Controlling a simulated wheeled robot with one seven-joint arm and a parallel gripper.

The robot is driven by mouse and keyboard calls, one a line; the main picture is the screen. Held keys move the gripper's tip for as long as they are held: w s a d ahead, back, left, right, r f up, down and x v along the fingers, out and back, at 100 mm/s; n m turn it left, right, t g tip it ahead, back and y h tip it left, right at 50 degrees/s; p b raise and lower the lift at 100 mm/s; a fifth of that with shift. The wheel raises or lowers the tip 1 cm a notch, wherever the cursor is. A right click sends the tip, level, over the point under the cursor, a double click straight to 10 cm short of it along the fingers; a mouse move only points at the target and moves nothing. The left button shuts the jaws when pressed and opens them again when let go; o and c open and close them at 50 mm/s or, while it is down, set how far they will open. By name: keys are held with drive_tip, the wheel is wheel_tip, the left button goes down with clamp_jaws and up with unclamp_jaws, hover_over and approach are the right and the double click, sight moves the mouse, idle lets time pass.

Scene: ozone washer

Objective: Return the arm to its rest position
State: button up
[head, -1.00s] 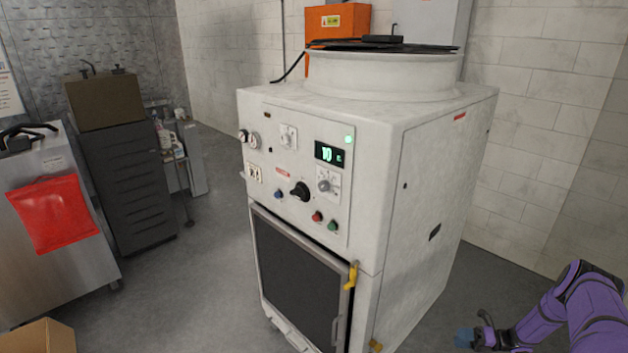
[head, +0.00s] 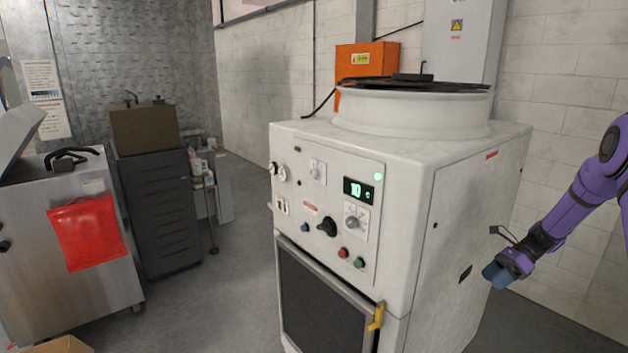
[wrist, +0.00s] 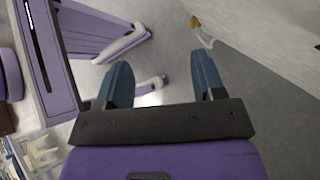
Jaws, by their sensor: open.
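My purple arm reaches in from the right edge of the head view. My gripper (head: 497,274) is at its end, in front of the right side of the white ozone washer (head: 400,215), with its blue fingers pointing down and left. In the wrist view my gripper (wrist: 163,85) is open, with its two blue fingers wide apart. Nothing is between them but grey floor and part of my own purple base. The washer's door (head: 322,305) is shut, and its display is lit.
A steel unit with a red pouch (head: 87,232) and a dark drawer cabinet (head: 155,210) stand at the left. An orange box (head: 366,62) and a grey wall cabinet (head: 458,38) are behind the washer. Grey floor (head: 215,300) is clear between the cabinet and the washer.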

drive_tip(key=s+a+r+n+h, duration=0.2)
drive_tip(key=s+a+r+n, duration=0.25)
drive_tip(key=r, duration=0.45)
drive_tip(key=s+a+r+n+h, duration=0.25)
drive_tip(key=s+a+r, duration=0.2)
drive_tip(key=r, duration=0.45)
drive_tip(key=s+a+r+n+h, duration=0.25)
drive_tip(key=a+r+n, duration=0.2)
drive_tip(key=r, duration=0.45)
drive_tip(key=s+a+r+n+t+h, duration=0.1)
drive_tip(key=s+a+r+n+t, duration=0.1)
drive_tip(key=s, duration=0.6)
drive_tip(key=s+a+r+n+t+h, duration=0.1)
drive_tip(key=s+a+r+n+t, duration=0.1)
drive_tip(key=s+n, duration=0.3)
drive_tip(key=s+a+r+n+t, duration=0.2)
drive_tip(key=s+a+r+n, duration=0.1)
drive_tip(key=s, duration=0.9)
drive_tip(key=shift+s+r+n+h, duration=0.15)
drive_tip(key=shift+s+n+h, duration=0.15)
drive_tip(key=shift+n+h, duration=0.15)
